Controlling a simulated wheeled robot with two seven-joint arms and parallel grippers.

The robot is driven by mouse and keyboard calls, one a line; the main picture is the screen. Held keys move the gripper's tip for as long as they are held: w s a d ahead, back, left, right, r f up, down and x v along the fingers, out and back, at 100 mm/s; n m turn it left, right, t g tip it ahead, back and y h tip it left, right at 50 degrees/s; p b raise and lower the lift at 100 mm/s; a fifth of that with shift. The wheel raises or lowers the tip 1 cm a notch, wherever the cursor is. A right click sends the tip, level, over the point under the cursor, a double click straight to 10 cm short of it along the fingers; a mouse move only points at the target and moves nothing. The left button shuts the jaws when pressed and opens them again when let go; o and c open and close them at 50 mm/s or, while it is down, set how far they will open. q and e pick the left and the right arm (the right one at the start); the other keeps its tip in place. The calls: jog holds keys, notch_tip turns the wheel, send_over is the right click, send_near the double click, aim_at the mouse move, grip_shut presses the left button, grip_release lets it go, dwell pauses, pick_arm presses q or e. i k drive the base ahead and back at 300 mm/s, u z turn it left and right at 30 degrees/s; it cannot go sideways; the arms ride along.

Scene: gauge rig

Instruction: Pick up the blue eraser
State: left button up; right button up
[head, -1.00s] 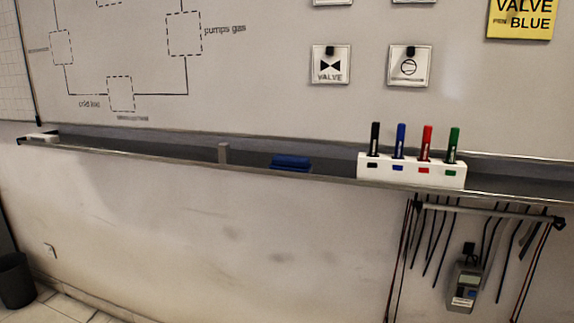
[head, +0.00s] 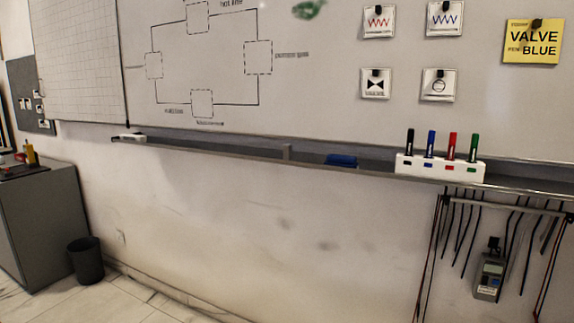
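The blue eraser (head: 341,160) lies on the grey tray (head: 235,151) that runs along the bottom of the whiteboard (head: 310,90). It sits between a small grey upright piece on its left and the white marker holder on its right. Its lower part is hidden by the tray's front lip. Neither of my grippers is in the head view.
The white marker holder (head: 464,170) holds black, blue, red and green markers. Cables and a meter (head: 489,274) hang from a rack below the tray at right. A grey cabinet (head: 45,220) and a dark bin (head: 86,262) stand at left. The floor between is clear.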

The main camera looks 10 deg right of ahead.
aim_at(347, 160)
jog(key=u, duration=0.3)
jog(key=i, duration=1.05)
jog(key=z, duration=0.1)
